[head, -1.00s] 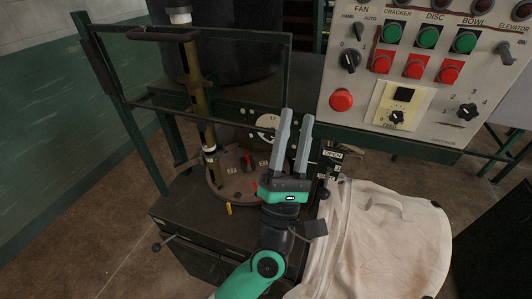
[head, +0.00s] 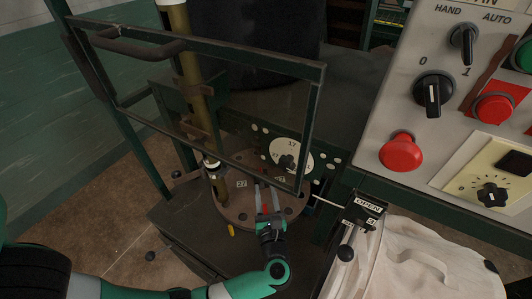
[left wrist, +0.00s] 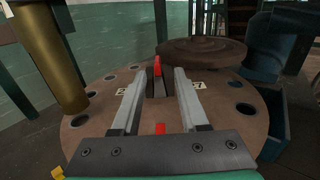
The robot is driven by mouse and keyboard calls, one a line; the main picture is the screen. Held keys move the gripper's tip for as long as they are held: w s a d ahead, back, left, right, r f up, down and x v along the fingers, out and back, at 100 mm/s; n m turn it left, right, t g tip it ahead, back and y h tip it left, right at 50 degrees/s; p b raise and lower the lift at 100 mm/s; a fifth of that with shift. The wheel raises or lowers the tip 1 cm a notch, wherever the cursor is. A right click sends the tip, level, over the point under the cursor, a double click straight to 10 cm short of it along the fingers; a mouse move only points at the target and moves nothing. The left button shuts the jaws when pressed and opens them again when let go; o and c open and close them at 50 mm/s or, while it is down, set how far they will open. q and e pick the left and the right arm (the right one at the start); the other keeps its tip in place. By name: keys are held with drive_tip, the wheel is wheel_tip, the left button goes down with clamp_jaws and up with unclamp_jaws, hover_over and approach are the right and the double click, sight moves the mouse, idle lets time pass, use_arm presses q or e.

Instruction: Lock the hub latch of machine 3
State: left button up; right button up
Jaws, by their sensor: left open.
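A round brown plate with holes around its rim (head: 238,214) lies on the dark machine housing. My left gripper (head: 265,188) is low over this plate, its two grey fingers open and pointing away from me. In the left wrist view the plate (left wrist: 85,130) fills the middle, and an upright red-tipped piece (left wrist: 157,66), possibly the latch, shows between the open fingertips. A second red mark (left wrist: 160,128) shows between the fingers nearer the palm. I cannot tell whether a finger touches either. The fingers hide part of the plate's middle. My right gripper is out of view.
A framed clear guard (head: 315,130) stands over the plate's back, beside a brass post (head: 197,100). An OPEN sign (head: 369,207) with a 3 below it and a black-knobbed lever (head: 346,252) are to the right. A white bag (head: 415,265) hangs front right.

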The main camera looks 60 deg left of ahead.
use_arm(q)
drive_tip(key=shift+s+f, duration=0.15)
drive_tip(key=shift+f, duration=0.05)
drive_tip(key=shift+s+d, duration=0.1)
drive_tip(key=shift+f, duration=0.1)
drive_tip(key=b+x, duration=0.2)
drive_tip(key=x, duration=0.9)
drive_tip(key=shift+c, duration=0.3)
clamp_jaws()
